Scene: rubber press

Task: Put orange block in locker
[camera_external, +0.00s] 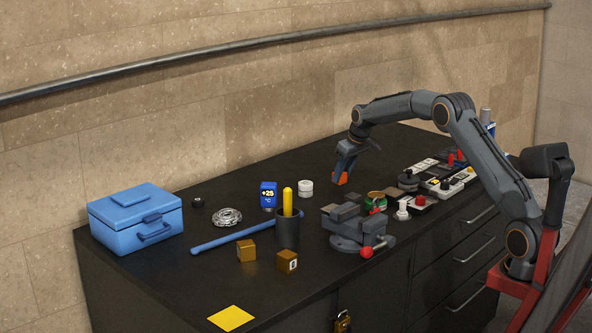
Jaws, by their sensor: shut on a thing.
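My gripper (343,171) points down over the back middle of the black bench top, near the wall. It is shut on a small orange block (340,179), which shows at the fingertips. I cannot tell whether the block touches the bench or hangs just above it. No separate locker is clearly seen. The dark cabinet front under the bench has a brass padlock (342,322) on it, and drawers (466,253) with bar handles to the right.
A blue toolbox (135,220) stands at the left end. A blue bar (232,237), a dark cup (287,232) with a yellow tool, two brown cubes (247,251) and a grey vise (355,230) lie nearer. Switch boxes (440,183) crowd the right. A yellow square (231,318) marks the front left.

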